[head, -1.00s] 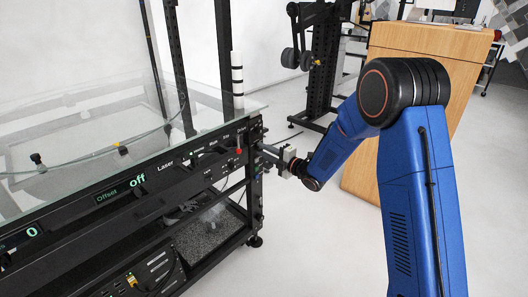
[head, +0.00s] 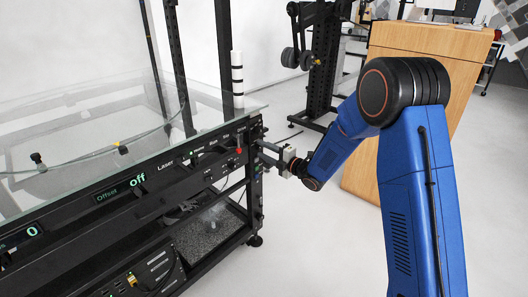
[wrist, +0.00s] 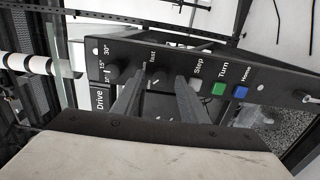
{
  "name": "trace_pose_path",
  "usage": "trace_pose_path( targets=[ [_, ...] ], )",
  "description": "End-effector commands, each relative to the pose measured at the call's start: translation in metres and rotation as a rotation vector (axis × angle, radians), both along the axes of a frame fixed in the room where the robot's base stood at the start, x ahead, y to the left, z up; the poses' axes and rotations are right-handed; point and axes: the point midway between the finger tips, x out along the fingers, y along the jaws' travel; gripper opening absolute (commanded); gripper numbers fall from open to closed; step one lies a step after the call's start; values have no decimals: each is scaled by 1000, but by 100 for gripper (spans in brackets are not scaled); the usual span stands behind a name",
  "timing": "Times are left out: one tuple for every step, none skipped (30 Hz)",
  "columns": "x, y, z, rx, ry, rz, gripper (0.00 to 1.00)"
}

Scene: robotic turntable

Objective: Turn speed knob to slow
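The black control panel (wrist: 215,66) fills the middle of the wrist view, with labels "Drive", "fast", "Step", "Turn" and "Home". My gripper (wrist: 164,78) is open, its two fingers apart in front of the panel on either side of the "fast" label's area. I cannot make out the speed knob clearly; the fingers partly cover that spot. A black knob (wrist: 113,73) beside the 15° and 30° marks sits just left of the left finger. In the head view, my gripper (head: 265,152) is at the right end of the panel (head: 190,164). Whether it touches anything is unclear.
A green button (wrist: 218,89) and a blue button (wrist: 240,92) lie right of the fingers. A glass top (head: 130,120) covers the black frame. A wooden cabinet (head: 430,60) stands behind my arm.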

Motion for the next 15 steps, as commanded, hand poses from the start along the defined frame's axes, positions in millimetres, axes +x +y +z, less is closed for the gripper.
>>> trace_pose_path(
  targets=[
    [-1,-1,0,0,0,0,39],
    [-1,-2,0,0,0,-1,39],
    [-3,-4,1,0,0,-1,39],
    [-4,-6,1,1,-1,-1,39],
    [-6,-9,1,0,-1,-1,39],
    [-9,-13,1,-1,-1,-1,39],
    [-12,-17,1,-1,0,-2,39],
    [-15,-21,1,-1,1,-2,39],
    [-20,-27,1,0,0,-2,39],
    [-23,-31,0,1,1,-2,39],
    [-27,-36,0,1,1,-3,39],
    [-32,-43,0,0,1,-3,39],
    [-36,-48,1,0,1,-3,39],
    [-39,-52,1,0,0,-2,39],
    [-44,-58,0,1,1,-3,39]
  ],
)
